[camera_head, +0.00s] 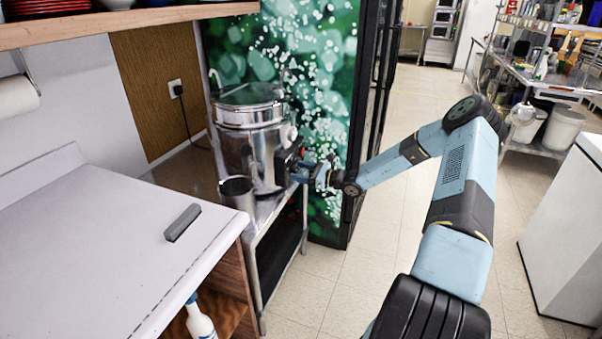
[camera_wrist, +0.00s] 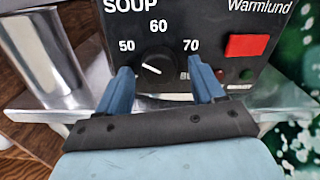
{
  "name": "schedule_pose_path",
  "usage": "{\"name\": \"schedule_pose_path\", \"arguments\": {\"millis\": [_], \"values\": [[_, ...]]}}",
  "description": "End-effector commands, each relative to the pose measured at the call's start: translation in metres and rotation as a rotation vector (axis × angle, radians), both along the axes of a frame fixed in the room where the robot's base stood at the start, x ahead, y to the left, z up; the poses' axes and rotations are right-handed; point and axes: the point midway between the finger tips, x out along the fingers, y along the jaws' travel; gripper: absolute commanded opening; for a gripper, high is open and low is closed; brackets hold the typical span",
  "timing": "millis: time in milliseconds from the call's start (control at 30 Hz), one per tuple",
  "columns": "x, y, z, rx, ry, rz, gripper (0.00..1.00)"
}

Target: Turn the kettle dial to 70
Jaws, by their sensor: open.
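The kettle (camera_head: 243,145) is a large steel pot with a lid, on a metal stand in the head view. Its black control panel (camera_wrist: 265,22) fills the upper wrist view, with the marks 50, 60 and 70. The round black dial (camera_wrist: 157,70) sits below 60; its white line slants up and left, roughly towards 50. My gripper (camera_wrist: 161,86) is open, with one blue finger on each side of the dial. I cannot tell whether the fingers touch it. In the head view my gripper (camera_head: 306,172) is at the panel, and the dial is hidden.
A red switch (camera_wrist: 247,46) is right of 70, close to the right finger. A steel cup (camera_head: 237,194) stands in front of the kettle. A grey bar (camera_head: 182,222) lies on the white counter (camera_head: 95,270). The floor right of the stand is clear.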

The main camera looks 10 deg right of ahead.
Motion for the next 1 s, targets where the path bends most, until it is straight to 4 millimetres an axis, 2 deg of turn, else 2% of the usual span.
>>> {"name": "schedule_pose_path", "arguments": {"millis": [133,267,700,1000], "values": [[-0.001,-0.002,0.0,0.0,0.0,0.0,0.68],[-0.007,-0.012,0.0,-0.001,0.0,-0.001,0.68],[-0.056,-0.079,-0.001,-0.001,0.0,-0.002,0.68],[-0.078,-0.107,-0.002,-0.001,0.001,0.0,0.68]]}}
